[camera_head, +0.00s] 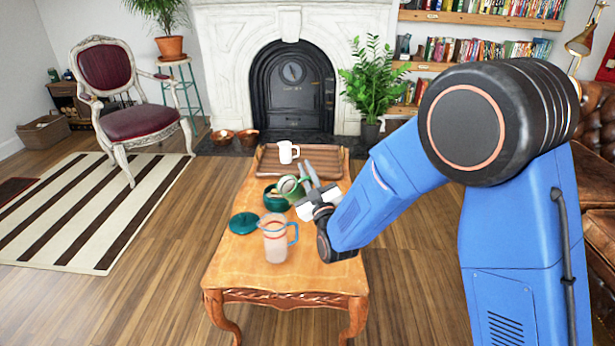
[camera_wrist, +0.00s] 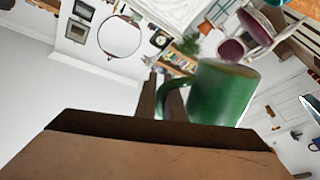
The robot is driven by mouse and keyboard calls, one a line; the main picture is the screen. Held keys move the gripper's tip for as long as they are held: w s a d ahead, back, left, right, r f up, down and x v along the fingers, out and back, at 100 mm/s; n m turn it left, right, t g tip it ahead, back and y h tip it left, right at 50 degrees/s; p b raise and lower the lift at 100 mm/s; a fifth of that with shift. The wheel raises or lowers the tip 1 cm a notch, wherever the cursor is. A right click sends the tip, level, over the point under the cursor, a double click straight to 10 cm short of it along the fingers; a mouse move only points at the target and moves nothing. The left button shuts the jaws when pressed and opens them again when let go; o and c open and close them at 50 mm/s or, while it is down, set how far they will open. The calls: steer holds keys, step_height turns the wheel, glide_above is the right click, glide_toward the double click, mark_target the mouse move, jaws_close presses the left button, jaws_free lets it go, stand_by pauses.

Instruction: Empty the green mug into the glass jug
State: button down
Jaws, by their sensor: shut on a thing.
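The green mug (camera_head: 303,188) is held above the table, tilted, with its pale inside showing at the left in the head view. It also shows in the wrist view (camera_wrist: 222,92), with its handle at the dark fingers. My gripper (camera_head: 308,177) is shut on the mug, apparently at its handle. The glass jug (camera_head: 274,243), clear with a blue handle, stands upright on the table, nearer the camera than the mug and to its lower left. The mug is apart from the jug. I cannot tell what is in the mug.
A teal pot (camera_head: 271,202) stands just left of and behind the mug. A teal lid (camera_head: 243,223) lies left of the jug. A white mug (camera_head: 286,153) is on the wooden tray (camera_head: 330,171) at the far end. The table's (camera_head: 315,277) near right part is clear.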

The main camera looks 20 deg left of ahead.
mark_target(293, 177)
steer(key=shift+s+a+f+n, duration=0.15)
steer(key=shift+s+f+n, duration=0.15)
steer(key=shift+f+n, duration=0.35)
steer(key=n+y, duration=0.1)
steer(key=n, duration=0.1)
steer(key=s+r+n+y, duration=0.1)
steer(key=shift+a+r+n+y, duration=0.1)
steer(key=shift+a+n+y, duration=0.15)
steer(key=shift+a+y, duration=0.05)
steer(key=shift+s+a+f+n+g+y, duration=0.3)
steer(key=shift+s+f+n+g+y, duration=0.1)
steer(key=shift+s+f+n, duration=0.15)
steer(key=shift+s+a+r+n+g+y, duration=0.3)
steer(key=shift+n+y, duration=0.2)
steer(key=shift+n, duration=0.4)
steer(key=shift+s+a+r+n+g+y, duration=0.1)
steer(key=shift+s+r+n+y, duration=0.1)
steer(key=shift+s+n+y, duration=0.45)
steer(key=shift+a+r+n, duration=0.1)
steer(key=shift+a+n, duration=0.05)
steer(key=shift+n, duration=0.45)
